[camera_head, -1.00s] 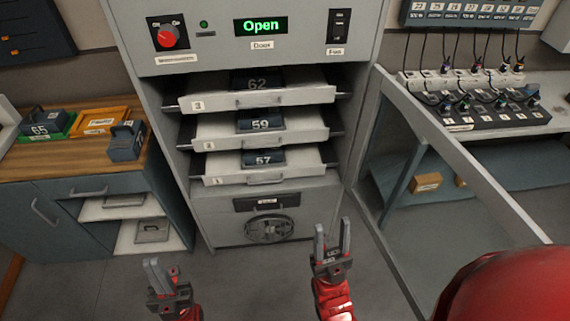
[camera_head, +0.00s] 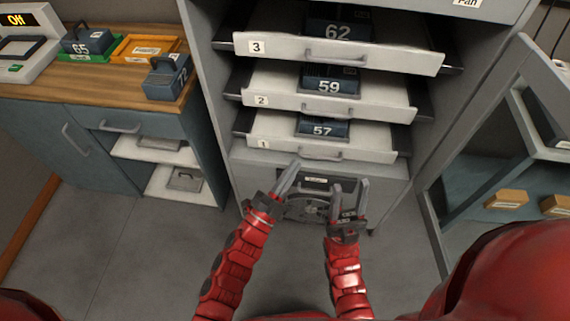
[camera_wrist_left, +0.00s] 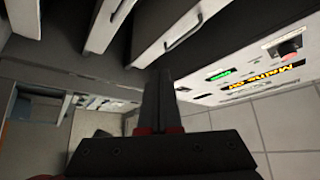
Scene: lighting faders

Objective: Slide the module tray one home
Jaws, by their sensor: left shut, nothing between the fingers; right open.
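Module tray one (camera_head: 272,137) is the lowest of the pulled-out white trays in the grey cabinet. It carries the label 1, a front handle (camera_head: 322,155) and a dark module marked 57 (camera_head: 322,128). It sticks out from the cabinet front. My left gripper (camera_head: 290,172) is shut and empty, just below the left part of tray one's front; I cannot tell whether it touches. The left wrist view shows its closed fingers (camera_wrist_left: 157,98) near pale tray fronts. My right gripper (camera_head: 350,190) is open and empty, below the tray and in front of the lower panel.
Tray two (camera_head: 290,98) with module 59 and tray three (camera_head: 280,47) with module 62 also stick out above. A wood-topped bench (camera_head: 130,88) stands left, with module 65 (camera_head: 88,42). A grey open frame (camera_head: 545,110) stands right. The floor (camera_head: 120,250) is clear.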

